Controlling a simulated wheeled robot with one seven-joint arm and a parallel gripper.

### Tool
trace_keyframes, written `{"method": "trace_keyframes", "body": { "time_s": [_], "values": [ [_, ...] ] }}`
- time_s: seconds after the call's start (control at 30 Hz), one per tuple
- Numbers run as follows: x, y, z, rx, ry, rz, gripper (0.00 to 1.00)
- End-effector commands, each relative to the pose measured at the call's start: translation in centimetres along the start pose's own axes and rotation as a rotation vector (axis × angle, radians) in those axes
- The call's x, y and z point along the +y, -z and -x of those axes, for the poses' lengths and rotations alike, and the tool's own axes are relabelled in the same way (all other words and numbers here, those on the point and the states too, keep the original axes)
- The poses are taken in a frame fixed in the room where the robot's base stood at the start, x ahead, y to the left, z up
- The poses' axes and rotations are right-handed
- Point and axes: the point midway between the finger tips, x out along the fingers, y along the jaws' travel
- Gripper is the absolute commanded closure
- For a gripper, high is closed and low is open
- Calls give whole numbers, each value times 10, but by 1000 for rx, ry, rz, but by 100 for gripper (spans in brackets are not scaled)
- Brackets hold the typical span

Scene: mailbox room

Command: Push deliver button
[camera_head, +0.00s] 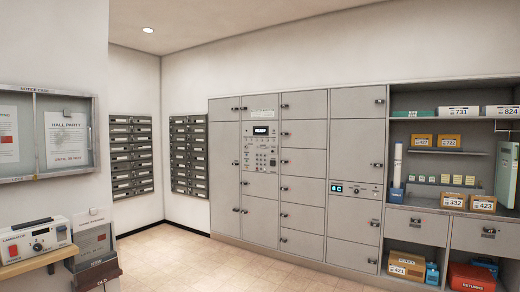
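No label reading "deliver" can be made out. A grey locker wall (305,250) stands along the far wall. Its tall control panel (260,168) has a small lit display, a keypad and several small controls, too small to read. A second, narrow panel (356,189) to its right has a lit green display (336,188) and a few small round controls. A white box device (34,239) with a red button (14,251) and a dark dial sits on a wooden shelf at the left. My gripper is not in view.
Dark mailbox banks (131,155) (189,156) hang in the far corner. A notice case (46,133) is on the left wall. Open shelving (425,135) with boxes is at the right. A brochure rack (92,258) stands beside the wooden shelf (38,262). The tiled floor (180,262) between is clear.

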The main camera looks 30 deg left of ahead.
Motion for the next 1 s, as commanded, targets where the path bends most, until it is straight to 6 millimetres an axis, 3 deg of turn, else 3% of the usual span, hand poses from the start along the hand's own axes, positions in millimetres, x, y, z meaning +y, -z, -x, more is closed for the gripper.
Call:
{"method": "trace_keyframes", "body": {
  "time_s": [0.1, 0.17, 0.23, 0.27, 1.0],
  "values": [
    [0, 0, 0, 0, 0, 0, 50],
    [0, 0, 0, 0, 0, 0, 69],
    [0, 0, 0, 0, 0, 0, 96],
    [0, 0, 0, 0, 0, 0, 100],
    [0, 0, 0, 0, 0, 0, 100]
  ]
}}
